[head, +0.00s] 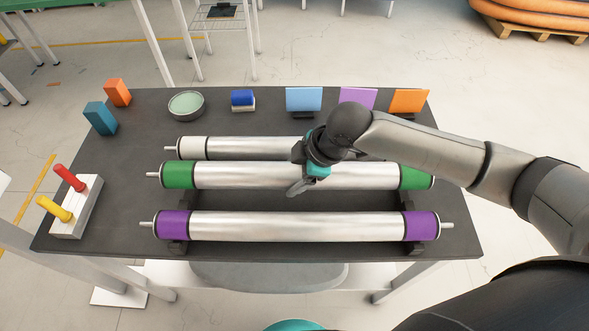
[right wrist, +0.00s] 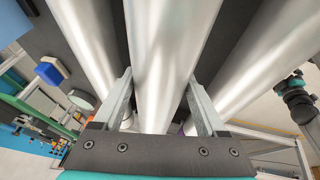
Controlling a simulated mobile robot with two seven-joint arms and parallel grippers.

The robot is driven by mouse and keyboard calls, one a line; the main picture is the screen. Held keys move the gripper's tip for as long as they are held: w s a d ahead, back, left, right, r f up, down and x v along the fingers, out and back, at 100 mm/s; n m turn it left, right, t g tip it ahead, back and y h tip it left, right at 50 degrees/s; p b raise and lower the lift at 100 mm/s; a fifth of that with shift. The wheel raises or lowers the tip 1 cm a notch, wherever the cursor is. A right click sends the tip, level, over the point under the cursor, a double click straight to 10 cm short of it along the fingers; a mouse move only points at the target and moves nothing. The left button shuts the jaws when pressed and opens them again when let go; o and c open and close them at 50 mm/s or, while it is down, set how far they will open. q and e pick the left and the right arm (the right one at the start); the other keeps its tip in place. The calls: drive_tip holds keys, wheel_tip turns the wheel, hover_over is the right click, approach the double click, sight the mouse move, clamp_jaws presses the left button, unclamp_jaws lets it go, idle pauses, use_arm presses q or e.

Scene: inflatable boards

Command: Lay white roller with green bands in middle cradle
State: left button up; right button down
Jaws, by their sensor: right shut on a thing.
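The pale, shiny roller with green bands (head: 240,175) spans left to right between the other two rollers in the head view. My right gripper (head: 303,185) is shut around its middle from above; the right wrist view shows the roller (right wrist: 165,50) between both fingers. The dark cradle rack (head: 180,247) is mostly hidden under the rollers. The green-banded roller appears closer to the back roller than to the front one; I cannot tell whether it touches the middle cradle.
A white-banded roller (head: 240,148) lies behind and a purple-banded roller (head: 290,226) in front, both close by. The dark table (head: 100,165) also carries a bowl (head: 186,104), blocks, coloured upright cards and a peg stand (head: 78,207). The table's left middle is clear.

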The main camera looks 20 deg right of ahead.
sight(294, 182)
drive_tip(key=shift+w+a, duration=0.1)
idle(0.8)
drive_tip(key=shift+p, duration=0.5)
idle(0.5)
drive_tip(key=shift+p, duration=0.45)
drive_tip(key=shift+p, duration=0.45)
drive_tip(key=shift+f+b, duration=0.6)
drive_tip(key=shift+f, duration=0.95)
idle(0.5)
